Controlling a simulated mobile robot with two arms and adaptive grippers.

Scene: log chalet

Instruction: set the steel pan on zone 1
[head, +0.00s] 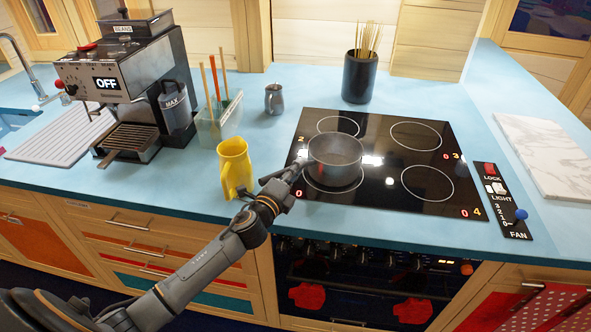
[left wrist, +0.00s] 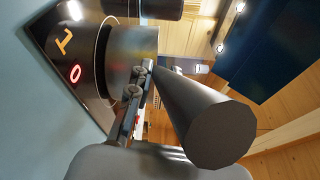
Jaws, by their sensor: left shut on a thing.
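The steel pan (head: 335,160) is upright over the front-left ring of the black hob (head: 452,140); the ring's near edge shows below it. The wrist view shows the "1" and a red "0" beside this ring, so it is zone 1 (head: 335,190). The pan's wall (left wrist: 132,52) and thick dark handle (left wrist: 205,120) fill much of that view. I cannot tell whether the base touches the glass. My left gripper (head: 287,180) is shut on the handle, left of the pan; its fingers also show in the wrist view (left wrist: 136,92). My right gripper is out of view.
A yellow mug (head: 234,167) stands close left of my left gripper. A utensil holder (head: 218,122), small steel jug (head: 274,98) and coffee machine (head: 128,85) are farther left. A dark pot of sticks (head: 359,77) stands behind the hob. The other rings are clear.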

